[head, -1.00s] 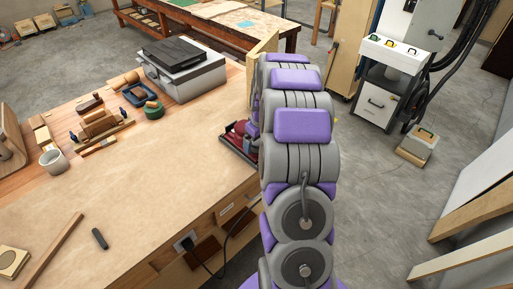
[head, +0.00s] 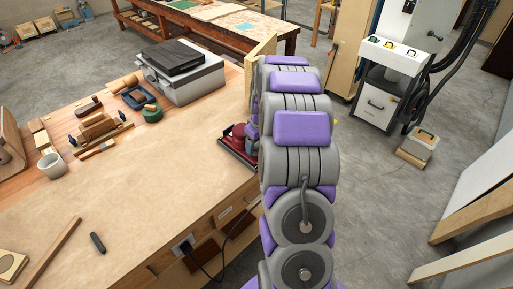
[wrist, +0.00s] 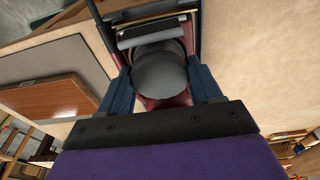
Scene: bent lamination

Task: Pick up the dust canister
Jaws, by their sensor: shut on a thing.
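The dust canister (wrist: 160,72) is a dark grey rounded piece in the middle of the wrist view, with dark red machine body around and below it. My gripper (wrist: 161,88) has one blue finger on each side of it and is shut on it. In the head view the dark red machine (head: 236,147) sits at the bench's right edge, partly hidden behind my arm. My gripper is mostly hidden there. I cannot tell whether the canister is apart from the machine.
The workbench (head: 150,185) has a clear tan middle. A grey case (head: 190,84), a cup (head: 52,165) and several hand tools stand toward its back left. A wooden board (head: 262,62) rises behind my arm. A white cabinet with hoses (head: 385,85) stands at the right.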

